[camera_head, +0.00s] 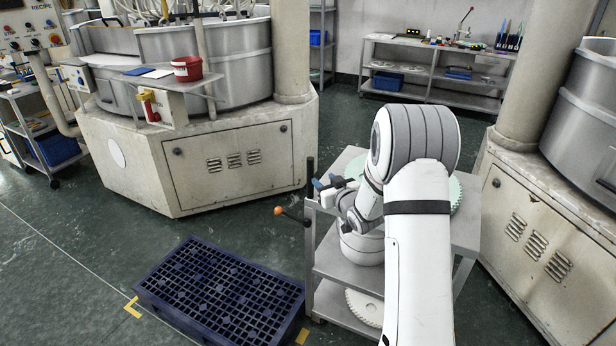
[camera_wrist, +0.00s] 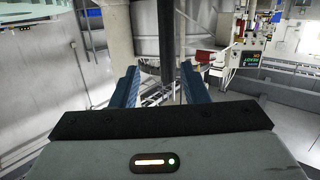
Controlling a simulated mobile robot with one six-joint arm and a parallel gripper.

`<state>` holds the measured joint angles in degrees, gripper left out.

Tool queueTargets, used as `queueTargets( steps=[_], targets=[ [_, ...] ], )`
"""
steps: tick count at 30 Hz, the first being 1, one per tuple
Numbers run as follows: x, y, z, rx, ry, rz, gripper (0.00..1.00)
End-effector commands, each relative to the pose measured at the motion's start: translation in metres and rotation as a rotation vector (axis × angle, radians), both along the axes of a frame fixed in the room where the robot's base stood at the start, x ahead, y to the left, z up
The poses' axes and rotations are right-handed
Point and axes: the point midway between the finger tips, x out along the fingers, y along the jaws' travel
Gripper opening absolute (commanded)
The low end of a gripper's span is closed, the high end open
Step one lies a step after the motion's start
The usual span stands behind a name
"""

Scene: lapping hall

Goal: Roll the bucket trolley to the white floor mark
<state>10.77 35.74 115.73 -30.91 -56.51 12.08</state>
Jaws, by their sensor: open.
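A grey metal trolley (camera_head: 462,235) with shelves stands in the middle right of the head view, partly behind my arm. A pale green toothed disc (camera_head: 455,194) is on its top and a pale toothed wheel (camera_head: 364,308) on a lower shelf. A dark upright post (camera_head: 309,172) rises at its left edge. My gripper (camera_head: 326,184) is open beside this post. In the wrist view, the post (camera_wrist: 167,45) stands between the blue fingers (camera_wrist: 160,72); contact cannot be told. I see no bucket clearly on this trolley. A thin white floor line (camera_head: 62,246) runs at left; no other white mark is clear.
A dark blue grid pallet (camera_head: 220,290) lies left of the trolley, with yellow corner marks (camera_head: 132,307). Large machines (camera_head: 230,160) stand behind and right (camera_head: 535,240). A red bucket (camera_head: 187,69) sits on a machine shelf.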

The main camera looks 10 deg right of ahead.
Motion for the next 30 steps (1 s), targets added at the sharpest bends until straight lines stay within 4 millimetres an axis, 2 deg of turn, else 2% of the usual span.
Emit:
queueTargets(
  steps=[1, 6, 11, 22, 30],
  targets=[
    [0.004, 0.0, -0.012, 0.022, -0.03, 0.022, 0.41],
    [0.008, 0.005, -0.024, 0.071, -0.108, 0.078, 0.41],
    [0.019, 0.01, -0.025, 0.082, -0.128, 0.091, 0.41],
    [0.071, 0.03, -0.025, 0.08, -0.126, 0.09, 0.41],
    [0.081, 0.034, -0.025, 0.081, -0.125, 0.088, 0.41]
  ],
)
